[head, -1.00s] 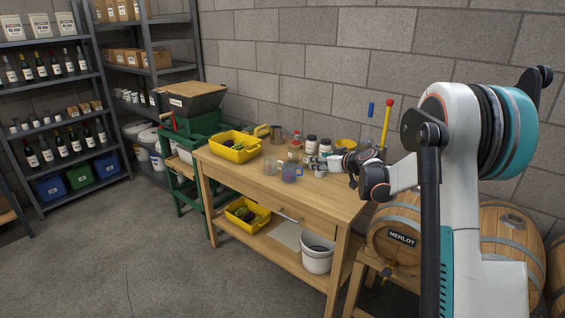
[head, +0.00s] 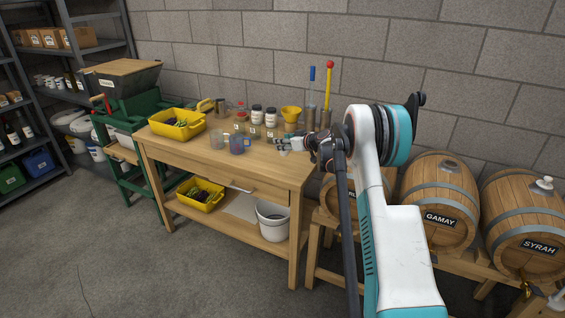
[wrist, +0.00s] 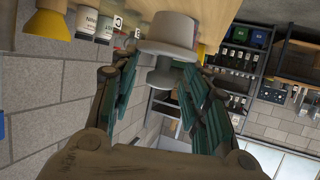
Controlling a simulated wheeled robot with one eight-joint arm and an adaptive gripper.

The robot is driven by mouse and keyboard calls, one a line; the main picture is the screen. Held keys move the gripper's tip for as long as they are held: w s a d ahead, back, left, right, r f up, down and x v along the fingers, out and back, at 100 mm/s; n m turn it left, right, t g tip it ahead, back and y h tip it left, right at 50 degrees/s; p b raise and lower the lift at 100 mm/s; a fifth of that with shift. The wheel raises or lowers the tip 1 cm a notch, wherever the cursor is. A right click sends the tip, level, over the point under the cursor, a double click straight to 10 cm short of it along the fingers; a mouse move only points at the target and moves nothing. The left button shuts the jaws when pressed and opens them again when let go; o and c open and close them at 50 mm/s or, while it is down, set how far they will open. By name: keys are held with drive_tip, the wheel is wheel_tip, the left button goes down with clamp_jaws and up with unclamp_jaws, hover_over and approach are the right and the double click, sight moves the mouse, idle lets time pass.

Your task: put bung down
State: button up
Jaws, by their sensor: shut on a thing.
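A grey bung (wrist: 168,36) with a wide head and a narrower knob shows in the wrist view. My gripper (wrist: 164,77) is shut on the bung's knob, with its teal-lined fingers on either side. In the head view my gripper (head: 288,144) is over the right end of the wooden workbench (head: 225,176). The bung is small there and partly hidden by the gripper. I cannot tell whether its wide end touches the bench top.
Jars (head: 256,115), a yellow funnel (head: 291,113), cups (head: 237,145) and a yellow crate (head: 177,123) stand on the bench near the gripper. The bench's front strip is clear. Barrels marked Gamay (head: 440,200) and Syrah (head: 522,218) lie to the right.

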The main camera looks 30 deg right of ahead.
wheel_tip(320, 180, down, 9)
drive_tip(key=shift+r+b, duration=0.2)
drive_tip(key=shift+b, duration=0.9)
drive_tip(key=shift+r, duration=0.1)
drive_tip(key=o, duration=1.1)
drive_tip(key=shift+c, duration=0.2)
drive_tip(key=shift+s+r, duration=0.1)
drive_tip(key=p+v, duration=0.3)
drive_tip(key=v, duration=0.8)
drive_tip(key=shift+s, duration=0.3)
drive_tip(key=shift+d+r, duration=0.1)
drive_tip(key=shift+r, duration=0.05)
